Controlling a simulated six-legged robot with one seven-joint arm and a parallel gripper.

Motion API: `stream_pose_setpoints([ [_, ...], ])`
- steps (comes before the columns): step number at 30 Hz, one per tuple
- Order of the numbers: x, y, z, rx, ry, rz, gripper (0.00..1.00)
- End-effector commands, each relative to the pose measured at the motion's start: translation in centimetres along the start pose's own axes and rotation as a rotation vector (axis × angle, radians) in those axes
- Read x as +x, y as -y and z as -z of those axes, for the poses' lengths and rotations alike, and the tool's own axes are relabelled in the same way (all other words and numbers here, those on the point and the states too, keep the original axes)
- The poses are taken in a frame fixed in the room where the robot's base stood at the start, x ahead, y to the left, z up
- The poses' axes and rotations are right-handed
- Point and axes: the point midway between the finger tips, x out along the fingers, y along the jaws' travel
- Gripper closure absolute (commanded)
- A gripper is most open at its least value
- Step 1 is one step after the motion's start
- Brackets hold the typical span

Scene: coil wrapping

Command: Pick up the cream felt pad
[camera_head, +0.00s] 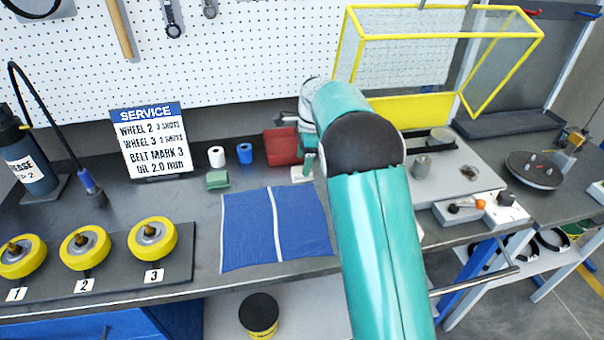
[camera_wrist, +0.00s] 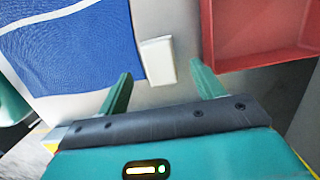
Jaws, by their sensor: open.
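The cream felt pad (camera_wrist: 158,60) is a small pale rectangle on the grey bench, between the blue cloth and the red tray. It also shows in the head view (camera_head: 297,176), at the cloth's upper right corner. My gripper (camera_wrist: 160,76) is open, with its two green fingers apart. In the wrist view the pad lies between and just beyond the fingertips, and nothing is held. In the head view my arm hides most of the gripper; a green finger shows by the pad. I cannot tell the height of the fingertips above the bench.
The red tray (camera_wrist: 262,28) stands close by the pad. The blue cloth (camera_head: 250,230) lies flat beside it. A green block (camera_head: 217,179), a white roll (camera_head: 216,157) and a blue roll (camera_head: 245,153) stand to the left. A yellow-framed guard (camera_head: 405,110) is behind my arm.

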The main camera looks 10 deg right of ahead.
Motion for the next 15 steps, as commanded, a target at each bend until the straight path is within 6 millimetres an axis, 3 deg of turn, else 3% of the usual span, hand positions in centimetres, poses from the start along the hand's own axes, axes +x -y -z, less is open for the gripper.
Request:
stream_pose_setpoints([
  [6, 3.3, -0.1, 0.2, 0.0, 0.0, -0.003, 0.33],
  [15, 3.8, -0.1, 0.2, 0.0, 0.0, 0.0, 0.33],
])
